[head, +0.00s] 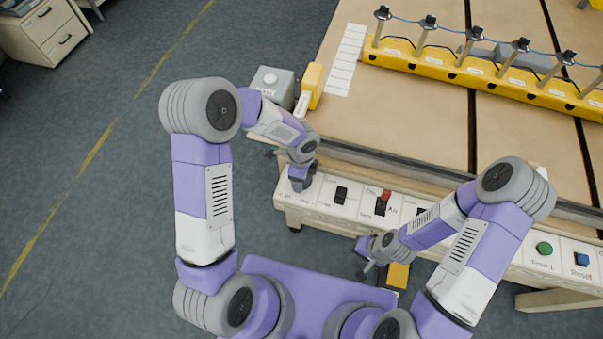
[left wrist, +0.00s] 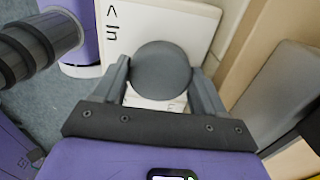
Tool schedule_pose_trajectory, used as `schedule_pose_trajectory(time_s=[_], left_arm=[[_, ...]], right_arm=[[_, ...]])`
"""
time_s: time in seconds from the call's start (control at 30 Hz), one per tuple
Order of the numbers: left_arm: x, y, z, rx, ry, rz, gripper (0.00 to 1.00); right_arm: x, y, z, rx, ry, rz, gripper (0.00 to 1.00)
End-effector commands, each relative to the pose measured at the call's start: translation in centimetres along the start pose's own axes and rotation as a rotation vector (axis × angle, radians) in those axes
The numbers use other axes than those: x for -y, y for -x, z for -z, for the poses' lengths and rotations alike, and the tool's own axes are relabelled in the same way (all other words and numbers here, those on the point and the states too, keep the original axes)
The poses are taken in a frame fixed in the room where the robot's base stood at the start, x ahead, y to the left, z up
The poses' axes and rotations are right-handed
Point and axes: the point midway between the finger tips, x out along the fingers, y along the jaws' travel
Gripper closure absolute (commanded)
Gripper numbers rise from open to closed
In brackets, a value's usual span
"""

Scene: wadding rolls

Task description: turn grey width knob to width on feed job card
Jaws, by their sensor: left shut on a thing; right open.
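The grey width knob (left wrist: 162,68) is a round dark-grey disc on a white panel, seen in the left wrist view. My left gripper (left wrist: 161,82) has a finger on each side of the knob and is shut on it. In the head view my left gripper (head: 301,182) is at the left end of the white control panel (head: 328,212) and hides most of the knob. Panel marks show beside the knob, but its pointer setting cannot be read. I cannot tell which card is the feed job card. My right gripper (head: 365,264) is open and empty in front of the panel.
Black switches (head: 341,195), a red switch part (head: 386,195), a green button (head: 544,248) and a blue button (head: 581,259) sit along the panel. A grey box (head: 272,84) and a yellow block (head: 312,82) stand behind my left gripper. A yellow rail (head: 440,64) crosses the table.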

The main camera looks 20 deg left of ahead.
Motion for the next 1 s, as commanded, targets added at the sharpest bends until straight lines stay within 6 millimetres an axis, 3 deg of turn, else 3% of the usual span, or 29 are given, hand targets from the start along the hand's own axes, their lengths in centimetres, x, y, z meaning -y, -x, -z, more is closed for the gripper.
schedule_pose_trajectory(time_s=[0.3, 0.87, 0.9, 1.0], left_arm=[[0.09, 0.1, 0.07, -0.002, -0.129, 0.003, 0.59], [0.09, 0.05, 0.07, -0.001, -0.157, 0.003, 0.59], [0.08, 0.05, 0.07, -0.001, -0.157, 0.003, 0.24], [0.07, 0.04, 0.06, -0.001, -0.157, 0.002, 0.09]], right_arm=[[0.23, 0.62, -0.02, 0.0, 0.0, 0.0, 0.57], [0.26, 0.68, -0.03, 0.0, 0.0, 0.0, 0.57], [0.25, 0.68, -0.03, 0.0, 0.0, 0.0, 0.57], [0.25, 0.68, -0.03, 0.0, 0.0, 0.0, 0.57]])
